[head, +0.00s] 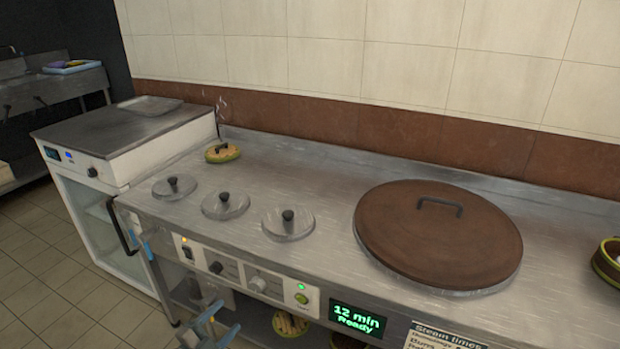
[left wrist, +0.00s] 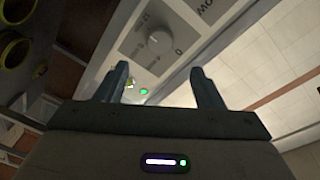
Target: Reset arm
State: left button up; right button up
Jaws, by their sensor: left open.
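My left gripper (head: 216,323) shows at the bottom of the head view, in front of the counter's control panel (head: 250,282) and below the counter top. Its two blue-grey fingers are apart. In the left wrist view the left gripper (left wrist: 158,70) is open with nothing between its fingers. Beyond the fingertips there is a panel with a grey knob (left wrist: 159,40) and a lit green button (left wrist: 144,91). My right gripper is in neither view.
The steel counter (head: 325,188) holds a large brown lid (head: 440,240), three small round lids (head: 225,204) and a green-rimmed dish (head: 222,153). A display (head: 357,319) reads "12 min Ready". A white glass-fronted cabinet (head: 112,225) stands left. Bowls (head: 290,324) sit on the lower shelf.

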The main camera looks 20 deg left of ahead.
pick_arm(q)
jog(key=shift+f, duration=0.1)
jog(key=s+a+f+n+g+y+p, duration=0.1)
jog(key=s+f+n+g+y+p, duration=0.25)
jog(key=f, duration=0.65)
jog(key=s+a+f+n+g+y+p, duration=0.1)
jog(key=s+f+n+g+p, duration=0.1)
jog(key=s+f+n+g, duration=0.45)
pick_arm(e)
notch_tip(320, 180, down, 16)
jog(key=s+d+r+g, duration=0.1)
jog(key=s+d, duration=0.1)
pick_arm(q)
jog(key=s+d+f+n+g+p, duration=0.1)
jog(key=s+d+f+g+p, duration=0.1)
jog(key=s+d+f, duration=0.3)
jog(key=s+d+f+n+g+p, duration=0.2)
jog(key=s+d+f+g, duration=0.2)
jog(key=s+f, duration=0.8)
jog(key=s+d, duration=0.1)
jog(key=s, duration=0.5)
jog(key=shift+f+p, duration=0.2)
jog(key=shift+p, duration=0.2)
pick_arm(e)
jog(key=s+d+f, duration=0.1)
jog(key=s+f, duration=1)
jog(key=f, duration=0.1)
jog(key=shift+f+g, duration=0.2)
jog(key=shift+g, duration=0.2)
